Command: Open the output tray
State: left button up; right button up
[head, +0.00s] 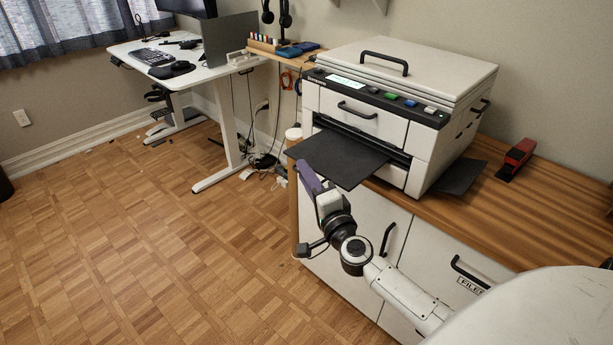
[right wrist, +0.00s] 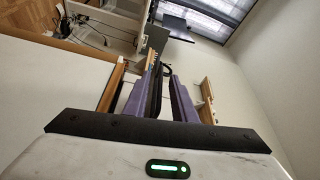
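The printer (head: 398,100) is a white box on a wooden-topped cabinet. Its flat black output tray (head: 340,158) sticks out from the slot low on its front, reaching past the cabinet edge. My right gripper (head: 304,168) has purple fingers, with its tips close to the tray's front edge in the head view; I cannot tell whether they touch it. In the right wrist view the two purple fingers (right wrist: 161,72) stand apart with a narrow gap and nothing clearly held between them. My left gripper is not in view.
Cabinet doors with black handles (head: 388,240) lie below the printer. A red stapler (head: 516,158) sits on the wooden top (head: 500,215) at right. A white standing desk (head: 183,72) stands at back left. The parquet floor (head: 150,250) at left is largely clear.

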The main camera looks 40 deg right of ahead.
jog(key=shift+c, duration=0.3)
grip_shut()
dwell(1.0)
